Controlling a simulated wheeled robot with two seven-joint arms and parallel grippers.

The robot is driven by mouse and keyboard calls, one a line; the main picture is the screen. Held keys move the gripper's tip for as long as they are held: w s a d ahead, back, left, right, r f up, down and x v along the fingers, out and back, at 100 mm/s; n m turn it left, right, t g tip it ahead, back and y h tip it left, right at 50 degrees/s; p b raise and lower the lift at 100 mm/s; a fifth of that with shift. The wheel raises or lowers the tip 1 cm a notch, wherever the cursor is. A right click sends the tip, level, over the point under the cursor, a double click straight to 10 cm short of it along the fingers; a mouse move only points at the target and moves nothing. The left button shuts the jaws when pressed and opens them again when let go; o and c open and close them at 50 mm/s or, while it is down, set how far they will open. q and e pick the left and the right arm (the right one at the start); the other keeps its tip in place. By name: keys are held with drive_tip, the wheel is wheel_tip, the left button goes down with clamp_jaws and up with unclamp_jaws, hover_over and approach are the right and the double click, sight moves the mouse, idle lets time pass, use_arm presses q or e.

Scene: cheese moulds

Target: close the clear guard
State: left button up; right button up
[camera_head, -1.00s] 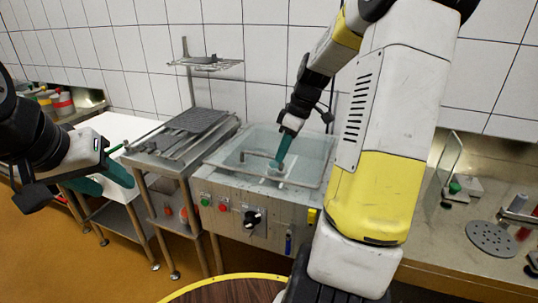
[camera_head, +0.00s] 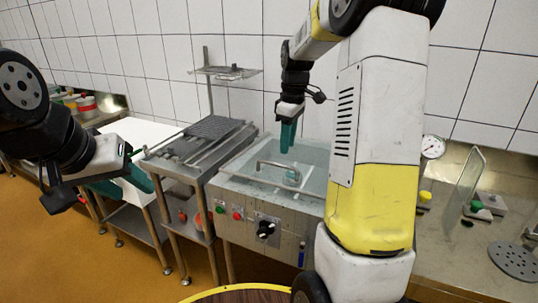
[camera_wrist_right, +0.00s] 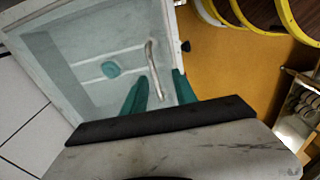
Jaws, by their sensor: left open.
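The clear guard (camera_head: 240,165) is a transparent panel with a bent metal handle (camera_head: 278,163). It appears to lie roughly flat over the steel machine (camera_head: 245,212); I cannot tell whether it is fully seated. In the right wrist view, the guard (camera_wrist_right: 75,65) and handle (camera_wrist_right: 153,68) show beyond the fingers. My right gripper (camera_head: 287,138) points down above the handle's right end. My left gripper (camera_head: 126,178) is open and empty at the left, away from the guard.
A steel stand with a dark ribbed tray (camera_head: 205,132) is left of the machine. A wire shelf (camera_head: 226,72) hangs on a post behind. A wooden round top with a yellow rim (camera_head: 240,292) is in front. The right counter holds a perforated disc (camera_head: 515,260) and a glass pane (camera_head: 468,180).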

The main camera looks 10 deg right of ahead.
sight(279, 164)
drive_tip(key=shift+h, duration=0.6)
drive_tip(key=w+f, duration=0.1)
drive_tip(key=f, duration=0.1)
drive_tip(key=w+a+f, duration=0.1)
drive_tip(key=f, duration=0.2)
drive_tip(key=w+f, duration=0.1)
drive_tip(key=f, duration=0.1)
drive_tip(key=shift+w+a+f, duration=0.15)
drive_tip(key=shift+a+f, duration=0.15)
drive_tip(key=shift+f, duration=0.1)
clamp_jaws()
idle(0.7)
